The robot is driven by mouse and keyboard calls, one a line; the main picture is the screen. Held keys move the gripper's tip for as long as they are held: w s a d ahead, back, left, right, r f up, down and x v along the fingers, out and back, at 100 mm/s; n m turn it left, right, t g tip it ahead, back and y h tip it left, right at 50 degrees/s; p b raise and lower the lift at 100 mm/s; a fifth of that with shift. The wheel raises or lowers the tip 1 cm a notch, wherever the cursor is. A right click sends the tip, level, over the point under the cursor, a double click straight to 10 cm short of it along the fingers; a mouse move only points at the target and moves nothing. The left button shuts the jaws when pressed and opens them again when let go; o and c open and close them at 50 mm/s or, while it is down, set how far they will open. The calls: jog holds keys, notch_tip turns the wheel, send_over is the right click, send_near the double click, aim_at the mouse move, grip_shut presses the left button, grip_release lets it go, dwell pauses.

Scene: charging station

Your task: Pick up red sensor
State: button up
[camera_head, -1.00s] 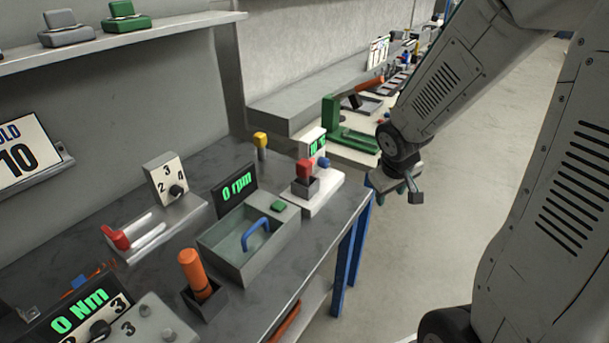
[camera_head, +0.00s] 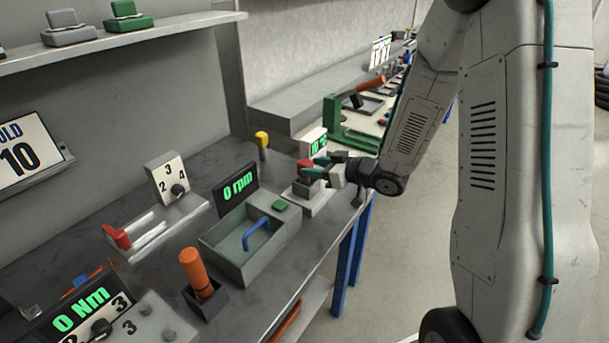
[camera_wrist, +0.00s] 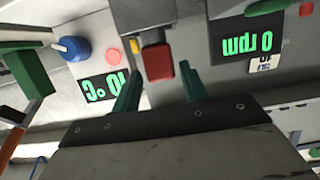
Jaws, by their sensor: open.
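The red sensor (camera_head: 304,165) stands upright in a small grey holder on a white-based unit near the right end of the bench. In the wrist view the red sensor (camera_wrist: 158,63) lies between the two teal fingertips. My gripper (camera_head: 317,168) has come in from the right with its jaws apart, also seen in the wrist view (camera_wrist: 161,70). I cannot tell how far the fingers reach along the sensor's sides. No contact shows.
The grey tray with a blue handle (camera_head: 256,233) and the orange handle (camera_head: 196,274) are nearer. Open floor (camera_head: 395,275) lies right of the bench.

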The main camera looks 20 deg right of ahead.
aim_at(300, 164)
jog(key=x, duration=0.5)
jog(key=shift+w+a, duration=0.2)
jog(key=c, duration=0.8)
jog(key=shift+r, duration=0.1)
